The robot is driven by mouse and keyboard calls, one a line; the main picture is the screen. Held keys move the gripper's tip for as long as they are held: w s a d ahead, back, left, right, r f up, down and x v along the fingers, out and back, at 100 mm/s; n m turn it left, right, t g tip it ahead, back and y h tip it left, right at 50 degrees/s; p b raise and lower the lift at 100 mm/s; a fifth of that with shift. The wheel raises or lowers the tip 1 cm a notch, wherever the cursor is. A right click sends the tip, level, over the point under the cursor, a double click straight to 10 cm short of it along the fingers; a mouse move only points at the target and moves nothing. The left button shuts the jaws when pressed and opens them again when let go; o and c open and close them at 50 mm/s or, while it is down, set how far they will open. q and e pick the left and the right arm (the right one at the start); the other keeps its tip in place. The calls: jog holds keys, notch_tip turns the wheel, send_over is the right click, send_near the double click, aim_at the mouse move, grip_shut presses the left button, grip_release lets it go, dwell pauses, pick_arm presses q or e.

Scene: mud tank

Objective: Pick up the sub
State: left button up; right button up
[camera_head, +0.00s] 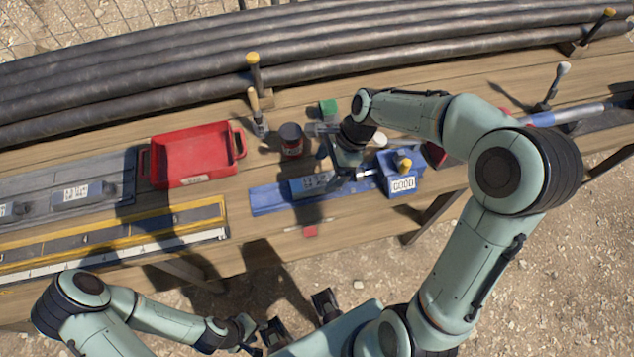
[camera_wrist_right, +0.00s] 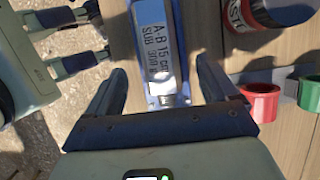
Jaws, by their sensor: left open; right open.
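The sub (camera_head: 310,185) is a grey-blue piece with a printed label, lying in a blue holder (camera_head: 268,200) on the wooden bench. In the right wrist view the sub (camera_wrist_right: 153,45) shows its label "A-B 15 cm SUB" just ahead of my fingers. My right gripper (camera_head: 330,172) is open over the holder, close to the sub's right end. In the right wrist view its two fingers (camera_wrist_right: 163,88) stand apart on either side of the sub's near end, with no visible grip. My left gripper (camera_head: 262,335) is open and empty, low in front of the bench.
A blue block labelled "GOOD" (camera_head: 402,184) stands right of the sub. A dark can (camera_head: 291,138), a green cup (camera_head: 328,108) and a red tray (camera_head: 200,182) are behind and left. Pipes (camera_head: 180,75) line the back.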

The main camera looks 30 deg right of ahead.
aim_at(318, 180)
jog(key=x, duration=0.5)
jog(key=shift+a, duration=0.15)
jog(key=c, duration=1.3)
jog(key=shift+c, duration=0.3)
jog(key=shift+r, duration=0.2)
